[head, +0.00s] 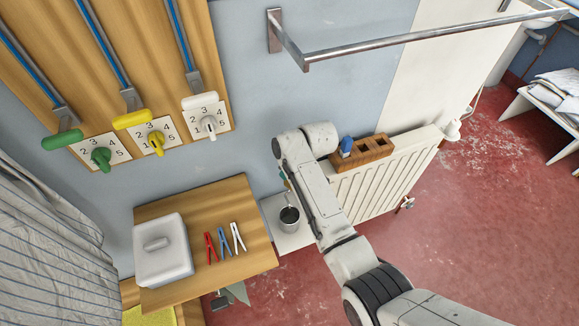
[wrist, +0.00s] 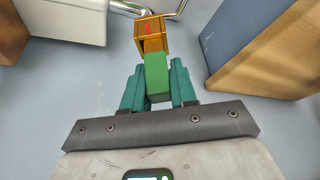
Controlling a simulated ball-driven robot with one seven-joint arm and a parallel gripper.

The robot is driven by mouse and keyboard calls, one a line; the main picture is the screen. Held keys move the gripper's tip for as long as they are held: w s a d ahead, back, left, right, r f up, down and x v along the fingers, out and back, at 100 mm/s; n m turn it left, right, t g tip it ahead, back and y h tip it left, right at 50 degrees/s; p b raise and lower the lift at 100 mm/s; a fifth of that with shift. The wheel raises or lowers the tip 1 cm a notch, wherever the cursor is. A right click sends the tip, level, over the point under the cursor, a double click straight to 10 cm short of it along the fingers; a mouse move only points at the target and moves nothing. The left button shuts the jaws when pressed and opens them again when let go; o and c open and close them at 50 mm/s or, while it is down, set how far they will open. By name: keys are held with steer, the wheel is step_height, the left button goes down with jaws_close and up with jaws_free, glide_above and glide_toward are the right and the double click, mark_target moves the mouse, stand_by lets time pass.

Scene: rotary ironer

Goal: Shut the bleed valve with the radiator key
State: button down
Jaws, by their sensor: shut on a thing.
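My gripper (wrist: 160,90) is shut on a key with a green handle (wrist: 157,75). A square brass-coloured block with a red mark (wrist: 150,37) is at the handle's far end, in front of a bent chrome pipe (wrist: 150,8). I cannot tell whether the block is seated on the bleed valve; no separate valve shows. In the head view the arm mostly hides the gripper, at the left end of the white radiator (head: 378,185). The radiator's side also shows at upper left in the wrist view (wrist: 70,22).
A wooden holder (head: 373,150) with a blue piece (head: 346,145) and open sockets stands on the radiator. A metal cup (head: 289,219) stands below the gripper. A wooden table (head: 187,206) with a white box (head: 162,255) and clothes pegs (head: 223,240) is at left. A metal rail (head: 420,37) runs above.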

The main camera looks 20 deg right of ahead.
steer(key=m, duration=0.1)
steer(key=m+h, duration=0.1)
steer(key=m, duration=0.3)
steer(key=shift+s+a+f+h+p, duration=0.2)
steer(key=shift+a+h+p, duration=0.05)
steer(key=shift+h+p, duration=0.15)
steer(key=c, duration=0.8)
jaws_free()
steer(key=shift+w+r, duration=0.1)
steer(key=shift+d+r, duration=0.1)
steer(key=shift+r, duration=0.45)
steer(key=v, duration=0.9)
steer(key=shift+s+r, duration=0.2)
steer(key=shift+s, duration=0.3)
